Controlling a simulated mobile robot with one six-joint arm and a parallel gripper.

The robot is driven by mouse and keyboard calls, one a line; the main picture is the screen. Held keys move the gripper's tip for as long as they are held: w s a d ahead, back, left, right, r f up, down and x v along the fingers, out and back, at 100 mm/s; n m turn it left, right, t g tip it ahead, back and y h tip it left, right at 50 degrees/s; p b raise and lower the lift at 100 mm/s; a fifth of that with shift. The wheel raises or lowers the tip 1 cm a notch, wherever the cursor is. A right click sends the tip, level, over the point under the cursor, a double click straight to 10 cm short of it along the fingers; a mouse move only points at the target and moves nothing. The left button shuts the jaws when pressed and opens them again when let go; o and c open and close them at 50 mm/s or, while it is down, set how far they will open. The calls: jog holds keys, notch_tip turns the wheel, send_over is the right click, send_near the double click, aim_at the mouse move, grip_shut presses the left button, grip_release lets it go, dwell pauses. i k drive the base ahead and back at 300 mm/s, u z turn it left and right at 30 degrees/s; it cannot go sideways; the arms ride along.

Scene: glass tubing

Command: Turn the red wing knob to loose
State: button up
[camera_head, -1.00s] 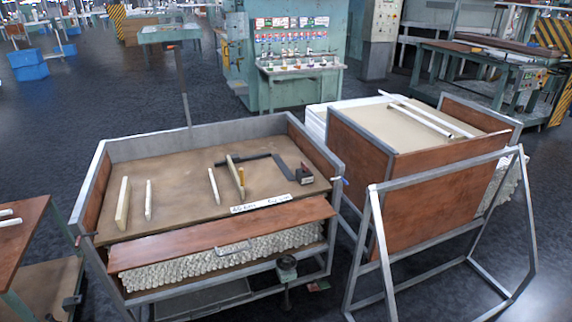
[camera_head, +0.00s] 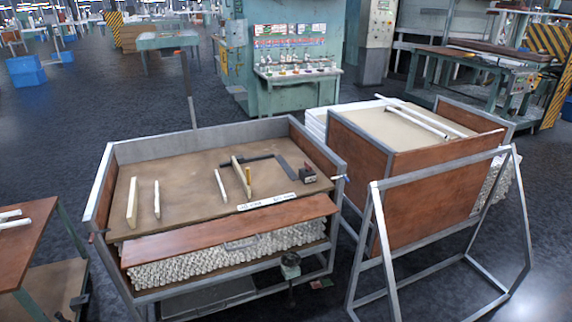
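A small dark reddish piece (camera_head: 98,236) shows at the front left corner of the grey-framed cart (camera_head: 200,137). It may be the red wing knob, but it is too small to make out wings or its setting. A small blue-handled piece (camera_head: 341,178) sticks out at the cart's right side. A small black block (camera_head: 308,174) with a reddish top edge lies on the cart's brown top; I cannot tell whether it has a knob. My gripper is not in view.
A brown-panelled cart (camera_head: 440,190) and a slanted metal frame (camera_head: 375,235) stand close on the right. A brown table (camera_head: 30,240) is at left. Dark floor (camera_head: 65,130) is open at the back left.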

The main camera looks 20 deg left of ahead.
aim_at(309, 168)
jog(key=z, duration=0.8)
jog(key=k, duration=0.15)
jog(key=u, duration=2)
jog(key=i, duration=1.05)
jog(key=u, duration=0.35)
